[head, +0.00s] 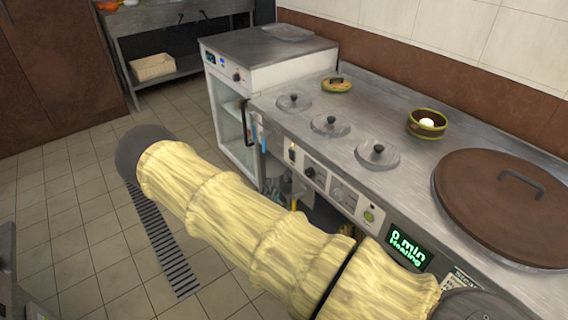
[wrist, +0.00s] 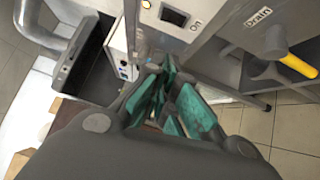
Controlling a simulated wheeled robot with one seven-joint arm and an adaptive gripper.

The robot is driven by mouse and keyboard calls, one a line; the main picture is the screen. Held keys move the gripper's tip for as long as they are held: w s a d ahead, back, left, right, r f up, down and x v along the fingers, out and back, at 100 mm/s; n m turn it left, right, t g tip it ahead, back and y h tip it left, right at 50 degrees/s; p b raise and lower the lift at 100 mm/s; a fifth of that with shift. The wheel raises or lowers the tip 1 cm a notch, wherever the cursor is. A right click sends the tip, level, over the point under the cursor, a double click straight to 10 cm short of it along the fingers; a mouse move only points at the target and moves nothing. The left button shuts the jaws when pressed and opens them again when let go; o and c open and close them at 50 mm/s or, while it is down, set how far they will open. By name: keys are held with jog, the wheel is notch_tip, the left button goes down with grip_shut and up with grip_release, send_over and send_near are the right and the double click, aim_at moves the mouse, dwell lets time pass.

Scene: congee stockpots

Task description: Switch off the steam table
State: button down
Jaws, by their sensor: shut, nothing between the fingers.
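The steam table (head: 400,105) runs along the wall in the head view, with lidded wells in its steel top. My gripper (wrist: 163,85) shows in the wrist view with teal finger pads, shut and empty, close to a panel front. I cannot tell whether it touches anything. I cannot clearly make it out in the head view.
A white glass-door cabinet (head: 235,105) stands left of the table. A "Drain" label (wrist: 259,17) and a yellow-handled valve (wrist: 295,65) show in the wrist view. A large brown lid (head: 500,210) covers the right side. Tiled floor (head: 60,235) is open at left.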

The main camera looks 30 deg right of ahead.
aim_at(291, 155)
jog(key=shift+w+r, duration=0.1)
jog(key=shift+w, duration=0.05)
jog(key=s+d+p+x, duration=0.1)
jog(key=s+d+x, duration=0.1)
jog(key=x, duration=1)
jog(key=shift+w+d, duration=0.25)
jog(key=shift+d, duration=0.1)
jog(key=shift+r+p, duration=0.1)
jog(key=shift+p, duration=0.2)
